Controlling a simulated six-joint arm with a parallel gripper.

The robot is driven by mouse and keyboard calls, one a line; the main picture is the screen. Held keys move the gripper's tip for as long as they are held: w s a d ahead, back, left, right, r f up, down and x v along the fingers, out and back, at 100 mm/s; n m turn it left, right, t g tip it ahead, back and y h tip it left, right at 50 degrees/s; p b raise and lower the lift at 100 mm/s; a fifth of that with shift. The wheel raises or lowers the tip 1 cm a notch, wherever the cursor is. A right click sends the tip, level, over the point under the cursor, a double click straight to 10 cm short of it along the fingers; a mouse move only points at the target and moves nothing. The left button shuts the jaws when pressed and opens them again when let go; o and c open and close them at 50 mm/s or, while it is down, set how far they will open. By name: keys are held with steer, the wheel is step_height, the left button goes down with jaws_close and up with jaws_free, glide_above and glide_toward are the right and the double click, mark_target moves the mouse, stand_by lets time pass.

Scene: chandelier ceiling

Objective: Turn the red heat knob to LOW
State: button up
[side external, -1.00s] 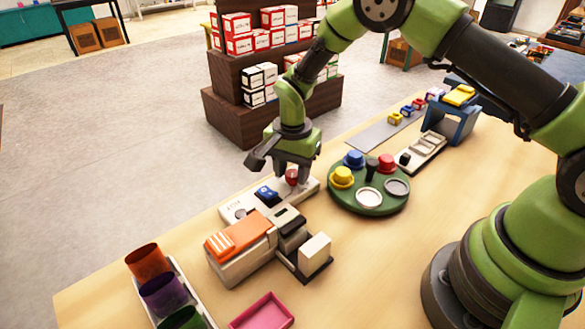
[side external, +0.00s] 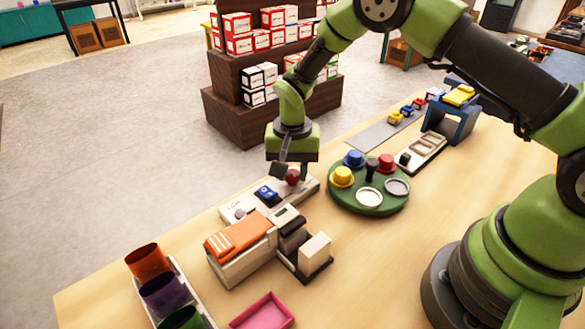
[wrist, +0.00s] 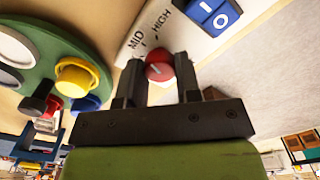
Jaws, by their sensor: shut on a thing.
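The red heat knob (side external: 293,176) sits at the right end of a white control panel (side external: 232,214) on the table. My gripper (side external: 290,171) points down over it, its fingers on either side of the knob. In the wrist view, my gripper (wrist: 160,82) is shut on the red knob (wrist: 159,66), which has a small white mark on top. The labels MID and HIGH show on the panel (wrist: 185,42) beyond the knob. The LOW label cannot be seen, and I cannot tell which setting the mark points to.
A blue rocker switch (side external: 266,195) is beside the knob on the panel. A green round tray (side external: 345,203) with coloured knob-like pieces stands close to the right. An orange-topped device (side external: 238,236) is in front.

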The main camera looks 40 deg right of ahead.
mark_target(293, 173)
steer(key=n, duration=1.3)
stand_by(0.7)
steer(key=o, duration=0.9)
steer(key=shift+r, duration=0.1)
step_height(293, 173, up, 10)
steer(key=shift+f, duration=0.15)
